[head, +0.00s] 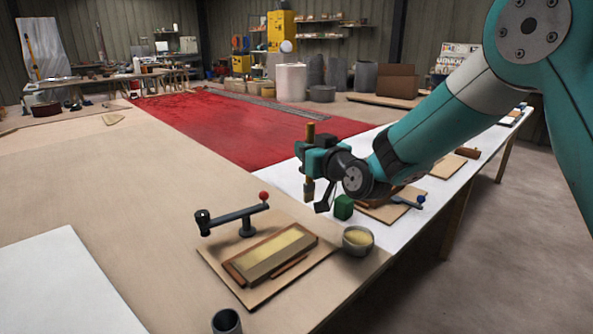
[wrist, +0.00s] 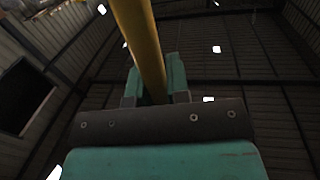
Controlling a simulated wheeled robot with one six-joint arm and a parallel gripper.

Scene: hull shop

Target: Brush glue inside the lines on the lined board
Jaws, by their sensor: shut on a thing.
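My gripper (head: 311,158) is shut on a brush (head: 309,188) with a wooden handle. The brush hangs upright, tip down, in the air above the bench. In the wrist view, its yellow handle (wrist: 139,40) passes between the teal fingers. A tan board (head: 233,282) lies on the near bench, below and left of my gripper. On it is a brown-edged block with a pale yellow top (head: 268,252). I cannot make out drawn lines on it. A grey pot (head: 358,241) with yellowish contents, likely glue, stands at the board's right corner, below the brush.
A lever with a red ball (head: 240,216) stands just behind the board. A green block (head: 343,207) and a blue-ended lever (head: 410,201) lie right of the brush. A dark cup (head: 227,322) stands in front. The bench's left side is mostly clear.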

